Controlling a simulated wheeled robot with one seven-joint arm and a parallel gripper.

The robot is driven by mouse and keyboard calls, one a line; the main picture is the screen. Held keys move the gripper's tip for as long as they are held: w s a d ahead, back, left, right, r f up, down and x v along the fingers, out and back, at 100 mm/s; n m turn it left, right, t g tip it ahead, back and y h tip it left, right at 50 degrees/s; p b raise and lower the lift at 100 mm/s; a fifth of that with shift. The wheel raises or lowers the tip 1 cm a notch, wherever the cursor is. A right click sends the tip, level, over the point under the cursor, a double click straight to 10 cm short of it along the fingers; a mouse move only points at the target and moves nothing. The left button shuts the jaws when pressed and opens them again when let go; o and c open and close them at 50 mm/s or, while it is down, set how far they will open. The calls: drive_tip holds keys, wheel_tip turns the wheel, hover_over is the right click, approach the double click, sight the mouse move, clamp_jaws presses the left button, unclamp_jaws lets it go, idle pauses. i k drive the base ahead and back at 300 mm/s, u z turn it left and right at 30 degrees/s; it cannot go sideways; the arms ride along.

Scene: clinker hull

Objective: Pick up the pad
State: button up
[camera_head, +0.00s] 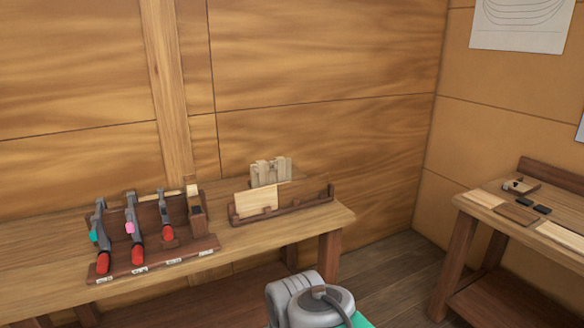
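I cannot tell for sure which thing is the pad. A thin pale wooden piece (256,198) stands upright in a dark wooden rack (283,211) on the long bench. A pale notched wooden piece (270,171) stands behind it. On the right bench lie a flat brown rectangular piece (517,214) and small dark blocks (542,209). My gripper is not in view; only a grey link of my arm shows at the bottom centre, in front of the long bench.
A rack (178,246) with several red-handled clamps stands on the long bench (325,218) at left. The right bench (477,208) also holds a small tool on a wooden base (520,186). Bare floor (390,268) shows between the benches. Plank walls stand behind.

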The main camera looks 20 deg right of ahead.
sight(279, 163)
drive_tip(key=z, duration=1.65)
drive_tip(key=i, duration=2.85)
drive_tip(key=u, duration=4.3)
drive_tip(key=i, duration=1)
drive_tip(key=u, duration=0.05)
